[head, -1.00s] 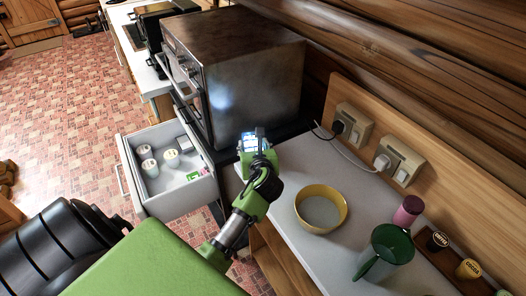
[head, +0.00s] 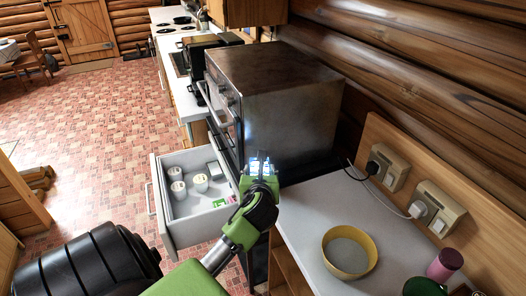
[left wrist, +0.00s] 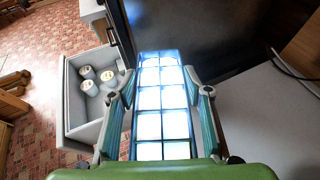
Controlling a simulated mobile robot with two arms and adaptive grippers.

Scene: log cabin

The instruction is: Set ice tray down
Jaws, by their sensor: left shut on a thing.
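The ice tray (left wrist: 161,108) is blue and clear with pale square cells, and it fills the middle of the left wrist view. My left gripper (left wrist: 163,97) is shut on it, with a finger along each long side. In the head view the gripper (head: 261,172) and the small bright ice tray (head: 262,163) are in front of the steel oven, near the left end of the grey counter (head: 306,205). I cannot tell the tray's height above the counter. My right gripper is not in view.
An open drawer (head: 184,210) left of the gripper holds several white cups and a small green item. A steel oven (head: 278,105) stands behind. A yellow bowl (head: 349,252), a pink cup (head: 445,264) and a green mug (head: 424,287) are on the counter. Counter left of the bowl is clear.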

